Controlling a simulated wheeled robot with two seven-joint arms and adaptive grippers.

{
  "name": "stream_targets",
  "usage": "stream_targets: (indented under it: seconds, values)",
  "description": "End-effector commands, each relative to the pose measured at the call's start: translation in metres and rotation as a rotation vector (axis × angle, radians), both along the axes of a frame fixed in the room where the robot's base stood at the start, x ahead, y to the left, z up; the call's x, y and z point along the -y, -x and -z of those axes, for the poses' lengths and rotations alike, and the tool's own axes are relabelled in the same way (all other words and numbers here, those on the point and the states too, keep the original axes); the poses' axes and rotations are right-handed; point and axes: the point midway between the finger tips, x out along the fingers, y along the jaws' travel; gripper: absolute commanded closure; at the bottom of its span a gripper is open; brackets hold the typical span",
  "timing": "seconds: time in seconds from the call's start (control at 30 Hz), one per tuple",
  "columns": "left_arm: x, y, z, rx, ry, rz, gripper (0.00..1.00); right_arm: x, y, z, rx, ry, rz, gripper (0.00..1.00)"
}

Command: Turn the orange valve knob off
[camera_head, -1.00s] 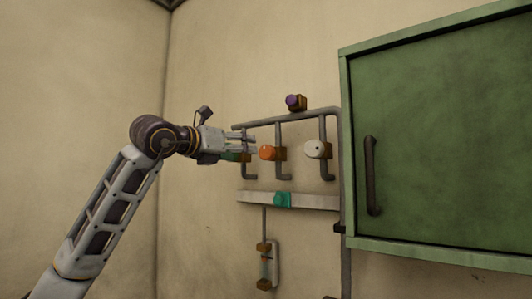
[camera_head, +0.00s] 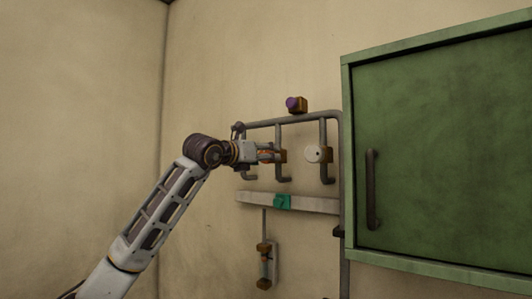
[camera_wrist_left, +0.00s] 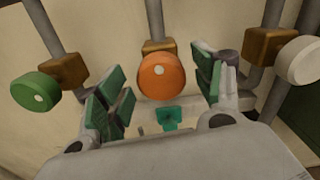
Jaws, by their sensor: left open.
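The orange valve knob (camera_wrist_left: 161,76) is a round disc with a light dot near its top, on a brass block on a vertical pipe. In the left wrist view it sits between the two open fingers of my left gripper (camera_wrist_left: 158,95), with a gap on each side. In the head view the gripper (camera_head: 268,153) is at the knob and hides most of it; only a little orange (camera_head: 265,155) shows between the fingers. My right gripper is in neither view.
A green knob (camera_wrist_left: 36,91) is left of the orange one and a white knob (camera_head: 313,154) right of it. A purple knob (camera_head: 293,103) is above and a teal part (camera_head: 282,202) below, on a grey rail. A green cabinet (camera_head: 440,150) stands out at right.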

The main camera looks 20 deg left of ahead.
Motion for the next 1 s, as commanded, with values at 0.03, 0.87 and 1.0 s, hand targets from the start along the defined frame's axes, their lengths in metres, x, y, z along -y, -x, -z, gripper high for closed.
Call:
stream_targets:
  seconds: [0.03,0.87,1.0]
  values:
    - [0.0019,-0.0038,-0.0014,-0.001,0.001,0.001,0.33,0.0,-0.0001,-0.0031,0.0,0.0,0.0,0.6]
    - [0.0052,-0.0134,0.0004,0.0,0.0,0.0,0.71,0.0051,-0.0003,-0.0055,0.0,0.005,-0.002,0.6]
    - [0.0051,-0.0134,0.0004,0.0,-0.001,0.0,0.79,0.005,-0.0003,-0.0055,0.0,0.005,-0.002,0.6]
